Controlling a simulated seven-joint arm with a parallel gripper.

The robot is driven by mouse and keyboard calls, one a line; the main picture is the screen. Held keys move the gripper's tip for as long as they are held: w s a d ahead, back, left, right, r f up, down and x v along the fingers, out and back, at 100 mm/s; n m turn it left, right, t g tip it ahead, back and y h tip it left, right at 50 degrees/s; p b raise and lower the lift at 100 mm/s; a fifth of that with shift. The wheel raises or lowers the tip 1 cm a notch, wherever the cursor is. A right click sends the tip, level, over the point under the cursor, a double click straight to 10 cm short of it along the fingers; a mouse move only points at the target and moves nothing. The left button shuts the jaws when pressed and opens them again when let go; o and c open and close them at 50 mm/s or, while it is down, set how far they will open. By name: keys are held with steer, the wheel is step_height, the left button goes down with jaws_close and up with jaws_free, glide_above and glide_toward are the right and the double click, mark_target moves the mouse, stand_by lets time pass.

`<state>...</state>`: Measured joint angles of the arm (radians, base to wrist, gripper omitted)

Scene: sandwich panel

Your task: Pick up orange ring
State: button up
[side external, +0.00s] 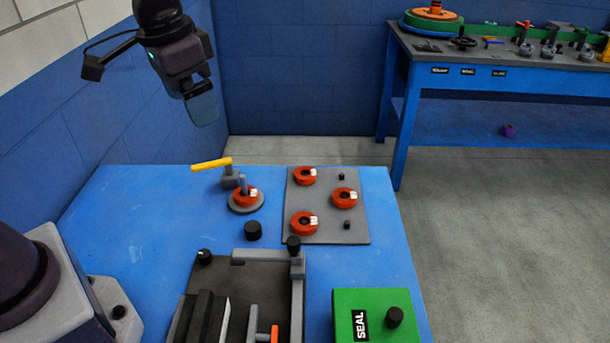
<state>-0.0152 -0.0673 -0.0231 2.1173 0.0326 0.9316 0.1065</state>
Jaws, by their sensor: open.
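Several orange rings with white tags are in the side external view. One orange ring (304,177) lies at the back of a grey plate, a second ring (343,199) at its right, and a third ring (303,224) near its front. Another ring (245,197) sits around a post on a round grey base. My gripper (201,108) hangs high at the upper left, above and behind the rings, apart from them. It is open and appears empty; its fingers are seen nearly edge-on.
The grey plate (354,228) lies on the blue table (140,210). A yellow-handled lever (211,165) stands behind the post. A dark fixture (262,275) with a grey upright stands in front, beside a green SEAL box (378,318). The table's left part is clear.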

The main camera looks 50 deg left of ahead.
steer(key=w+f+m+g, duration=0.2)
steer(key=w+f+m, duration=0.45)
steer(key=w, duration=0.65)
steer(key=m+y, duration=0.1)
steer(key=m, duration=1.1)
glide_toward(305, 174)
step_height(305, 174, down, 3)
steer(key=shift+f, duration=0.15)
steer(key=shift+a+f, duration=0.25)
steer(key=shift+f, duration=1.1)
steer(key=shift+a+f, duration=0.2)
steer(key=shift+f, duration=1.15)
steer(key=shift+c, duration=0.4)
steer(key=c, duration=0.9)
